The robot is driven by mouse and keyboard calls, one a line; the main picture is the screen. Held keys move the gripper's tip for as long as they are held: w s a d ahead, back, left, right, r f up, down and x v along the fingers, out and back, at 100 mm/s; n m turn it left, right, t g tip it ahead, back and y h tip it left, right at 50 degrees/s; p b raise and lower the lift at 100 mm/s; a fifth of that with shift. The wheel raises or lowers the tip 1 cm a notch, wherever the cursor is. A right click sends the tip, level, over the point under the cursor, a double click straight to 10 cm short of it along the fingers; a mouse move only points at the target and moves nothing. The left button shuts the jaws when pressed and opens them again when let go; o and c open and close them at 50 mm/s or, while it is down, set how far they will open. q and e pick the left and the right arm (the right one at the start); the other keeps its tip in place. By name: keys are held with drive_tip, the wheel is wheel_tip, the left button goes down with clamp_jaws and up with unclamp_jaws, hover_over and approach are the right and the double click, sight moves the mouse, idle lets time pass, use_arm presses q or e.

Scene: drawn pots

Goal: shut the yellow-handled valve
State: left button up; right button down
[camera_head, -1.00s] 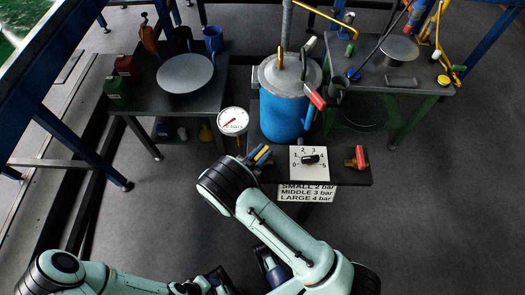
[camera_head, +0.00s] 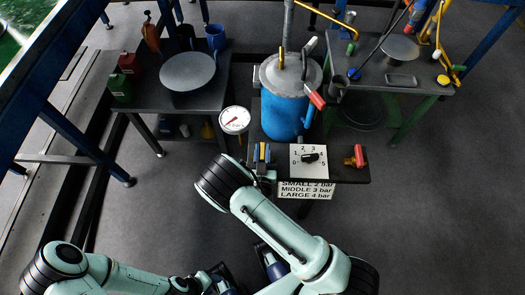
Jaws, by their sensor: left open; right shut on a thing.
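The yellow valve handle (camera_head: 262,154) is at the left end of the dark bench, between the round gauge and the numbered dial. It points roughly straight up and down in the picture. My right gripper (camera_head: 262,152) is shut on this handle, its fingers on either side and hiding much of it. The wrist of my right arm covers the area just below. My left gripper (camera_head: 214,281) is low at the bottom edge, far from the valve and partly cut off; its fingertips are hard to make out.
A blue pot (camera_head: 284,116) with a grey lid and red-handled lever (camera_head: 317,100) stands behind the valve. The gauge (camera_head: 234,120) is close at left. The dial (camera_head: 309,160) and a red-handled valve (camera_head: 356,157) are at right. Side tables flank the pot.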

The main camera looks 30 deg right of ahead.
drive_tip(key=shift+f, duration=0.1)
idle(0.3)
drive_tip(key=c, duration=1)
unclamp_jaws()
drive_tip(key=v, duration=1.3)
drive_tip(key=shift+s+b, duration=0.2)
drive_tip(key=shift+b, duration=0.15)
